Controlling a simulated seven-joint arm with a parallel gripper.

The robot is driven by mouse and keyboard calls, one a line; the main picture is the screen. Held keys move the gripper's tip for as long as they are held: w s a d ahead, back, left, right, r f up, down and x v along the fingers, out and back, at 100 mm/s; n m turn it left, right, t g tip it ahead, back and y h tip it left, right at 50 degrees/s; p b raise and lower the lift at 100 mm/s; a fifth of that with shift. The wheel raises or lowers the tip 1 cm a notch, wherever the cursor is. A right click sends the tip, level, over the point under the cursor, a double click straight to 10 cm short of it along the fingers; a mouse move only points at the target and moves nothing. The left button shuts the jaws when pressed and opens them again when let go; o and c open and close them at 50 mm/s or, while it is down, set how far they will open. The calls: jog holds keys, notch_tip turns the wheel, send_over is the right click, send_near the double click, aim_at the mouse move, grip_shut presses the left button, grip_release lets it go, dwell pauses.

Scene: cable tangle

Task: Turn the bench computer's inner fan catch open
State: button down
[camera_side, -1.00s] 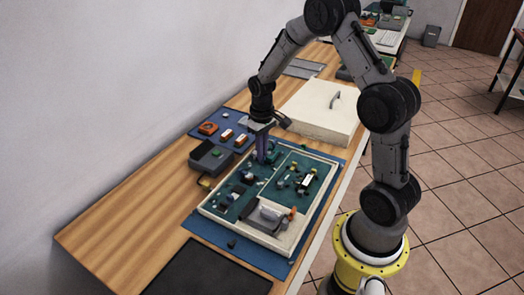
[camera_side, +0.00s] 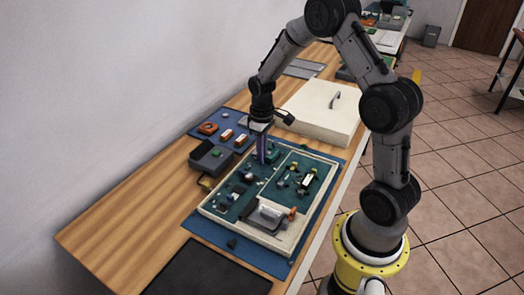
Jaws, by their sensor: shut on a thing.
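The bench computer (camera_side: 208,212) is an open, cream-rimmed case on a blue mat, with green boards inside. My gripper (camera_side: 263,161) points straight down at the far left part of the case, over the left board. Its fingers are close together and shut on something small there. I take it to be the inner fan catch, but the fingers hide it and it is too small to make out.
A cream cover with a handle (camera_side: 322,107) lies behind the case. A grey box (camera_side: 211,157) and small orange parts (camera_side: 208,128) are to the left. A dark mat (camera_side: 205,270) lies in front. Bare wood (camera_side: 125,235) is free at the front left.

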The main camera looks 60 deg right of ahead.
aim_at(261, 163)
jog(key=c, duration=0.9)
grip_release()
jog(key=shift+c, duration=0.2)
jog(key=shift+r, duration=0.1)
notch_tip(261, 163, up, 14)
jog(key=s+a+r+n+t, duration=0.1)
jog(key=s+a+r+t, duration=0.15)
jog(key=a+r, duration=0.3)
jog(key=s+a+r+n+t, duration=0.1)
jog(key=s+a+r, duration=0.3)
jog(key=a+r, duration=0.15)
jog(key=s+a+f+m+t, duration=0.1)
jog(key=s+a+f, duration=0.1)
jog(key=s, duration=0.5)
jog(key=s+a+f+m+t, duration=0.1)
jog(key=s+a+f, duration=0.1)
jog(key=s, duration=0.5)
jog(key=shift+s+a, duration=0.15)
